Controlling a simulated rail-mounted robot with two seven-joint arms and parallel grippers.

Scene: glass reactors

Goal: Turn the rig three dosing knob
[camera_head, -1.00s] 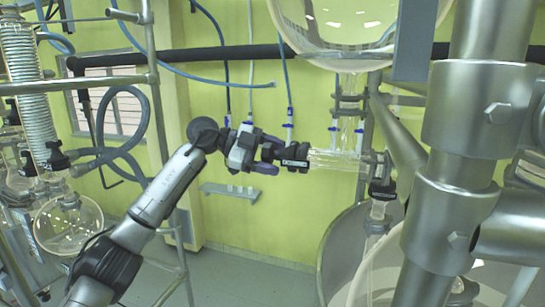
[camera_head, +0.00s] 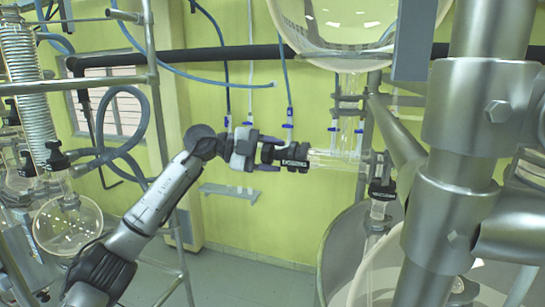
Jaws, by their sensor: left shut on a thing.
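The dosing knob (camera_head: 295,158) is a black cylinder with pale lettering, at the left end of a clear horizontal glass tube (camera_head: 335,160) below the large glass vessel. My left gripper (camera_head: 277,154) reaches in from the left and is shut on the left end of the knob. Its fingers hide part of the knob. My right gripper is not in view.
Thick steel posts and clamps (camera_head: 470,110) fill the right side. A large round glass vessel (camera_head: 345,30) hangs above the tube. A coil condenser (camera_head: 28,80) and a round flask (camera_head: 68,225) stand at the left. Blue hoses hang along the yellow-green wall.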

